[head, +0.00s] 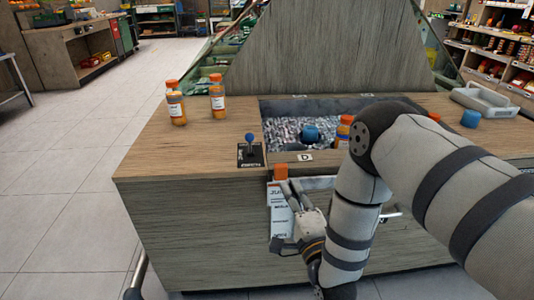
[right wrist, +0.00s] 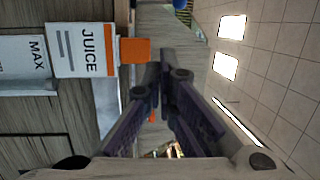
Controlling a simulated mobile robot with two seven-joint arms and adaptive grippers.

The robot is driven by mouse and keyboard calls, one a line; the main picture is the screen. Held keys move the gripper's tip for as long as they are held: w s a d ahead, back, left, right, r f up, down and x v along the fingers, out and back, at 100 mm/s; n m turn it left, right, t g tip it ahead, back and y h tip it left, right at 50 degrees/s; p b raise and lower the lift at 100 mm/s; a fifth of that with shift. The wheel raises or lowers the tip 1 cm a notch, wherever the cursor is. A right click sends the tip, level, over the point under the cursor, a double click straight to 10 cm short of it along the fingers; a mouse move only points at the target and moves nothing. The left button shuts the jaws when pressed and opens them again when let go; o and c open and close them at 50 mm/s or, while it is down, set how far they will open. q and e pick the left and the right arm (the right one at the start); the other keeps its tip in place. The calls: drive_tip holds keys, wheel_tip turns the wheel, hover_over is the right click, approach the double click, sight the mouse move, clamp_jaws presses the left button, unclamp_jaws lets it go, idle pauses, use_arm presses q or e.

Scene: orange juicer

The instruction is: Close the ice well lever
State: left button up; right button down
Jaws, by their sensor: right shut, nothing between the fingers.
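The lever (head: 249,152) has a blue round knob and a dark base plate, and stands near the counter's front edge, left of the ice well. Its knob points up. The ice well (head: 283,166) is a dark recess filled with ice. My right gripper (head: 276,244) is in front of the counter's front panel, below and right of the lever and apart from it. Its fingers (right wrist: 166,76) are together and empty. A blue ball, probably the lever knob (right wrist: 180,4), shows at the top of the right wrist view. My left gripper is not visible.
Two orange-capped bottles (head: 176,108) (head: 217,100) stand behind the lever. The counter left of the lever is clear.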

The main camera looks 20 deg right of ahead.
sight(280, 168)
drive_tip(key=shift+w+r+m+t, duration=0.15)
drive_tip(key=shift+r+m+t, duration=0.15)
drive_tip(key=shift+r, duration=0.65)
drive_tip(key=shift+d, duration=0.1)
drive_tip(key=x, duration=0.8)
drive_tip(key=shift+w+b, duration=0.3)
drive_tip(key=shift+w, duration=0.15)
drive_tip(key=w, duration=0.1)
drive_tip(key=w+a, duration=0.2)
drive_tip(key=w, duration=0.1)
drive_tip(key=shift+w+a+r, duration=0.1)
drive_tip(key=shift+a+r, duration=0.1)
drive_tip(key=shift+r, duration=0.1)
drive_tip(key=shift+r, duration=0.15)
drive_tip(key=shift+w+r, duration=0.1)
drive_tip(key=shift+r, duration=0.05)
drive_tip(key=shift+w+d+r+g, duration=0.1)
drive_tip(key=shift+g, duration=0.4)
